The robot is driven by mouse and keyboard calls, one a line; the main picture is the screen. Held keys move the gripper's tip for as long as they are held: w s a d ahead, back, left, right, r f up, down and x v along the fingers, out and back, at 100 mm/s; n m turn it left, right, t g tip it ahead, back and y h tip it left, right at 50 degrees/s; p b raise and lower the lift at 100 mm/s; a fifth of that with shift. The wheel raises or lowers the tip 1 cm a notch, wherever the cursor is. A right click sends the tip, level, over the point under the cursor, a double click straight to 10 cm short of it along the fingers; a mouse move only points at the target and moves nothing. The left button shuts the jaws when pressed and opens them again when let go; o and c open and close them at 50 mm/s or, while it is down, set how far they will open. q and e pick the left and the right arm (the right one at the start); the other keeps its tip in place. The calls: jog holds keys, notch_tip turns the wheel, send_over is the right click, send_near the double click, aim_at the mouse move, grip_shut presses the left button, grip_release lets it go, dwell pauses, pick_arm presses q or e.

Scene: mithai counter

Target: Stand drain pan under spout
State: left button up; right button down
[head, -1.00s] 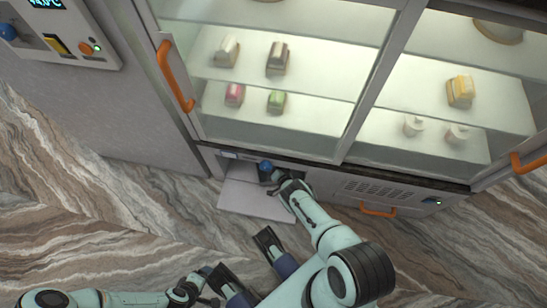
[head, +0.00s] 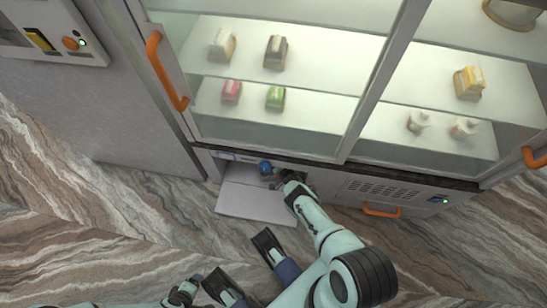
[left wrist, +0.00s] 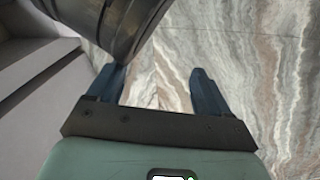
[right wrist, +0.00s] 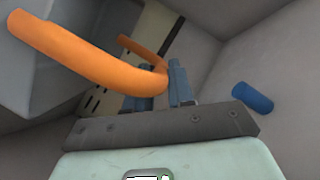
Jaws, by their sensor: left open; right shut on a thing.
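In the right wrist view my right gripper (right wrist: 160,84) is shut on the curved orange handle (right wrist: 95,62), which seems to belong to the grey drain pan (right wrist: 60,45). A short blue cylinder (right wrist: 252,97), possibly the spout, sticks out of a grey wall to the right of the gripper. In the head view my right gripper (head: 287,180) is at the low opening under the display case, beside a blue knob (head: 265,167). The pan cannot be made out there. My left gripper (left wrist: 157,90) is open and empty above the floor; in the head view only part of that arm shows.
A pale flap (head: 255,203) lies open before the low compartment. The glass display case (head: 275,60) with sweets stands above it. A vented panel (head: 380,188) with an orange handle (head: 381,209) is to the right. The marble floor (head: 110,230) at left is clear.

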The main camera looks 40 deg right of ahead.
jog(key=shift+f, duration=0.1)
jog(key=c, duration=1)
grip_release()
pick_arm(q)
jog(key=shift+s+f, duration=0.15)
jog(key=shift+s, duration=0.05)
jog(key=s+d+r+p, duration=0.2)
jog(key=r+p, duration=0.1)
jog(key=r, duration=0.1)
jog(key=s+d+r+g+h+p, duration=0.1)
jog(key=s+d+r+p, duration=0.1)
jog(key=s+r+p, duration=0.1)
jog(key=shift+r+m+g, duration=0.3)
jog(key=shift+r+m, duration=0.1)
jog(key=shift+r, duration=0.05)
pick_arm(e)
jog(key=v, duration=1.2)
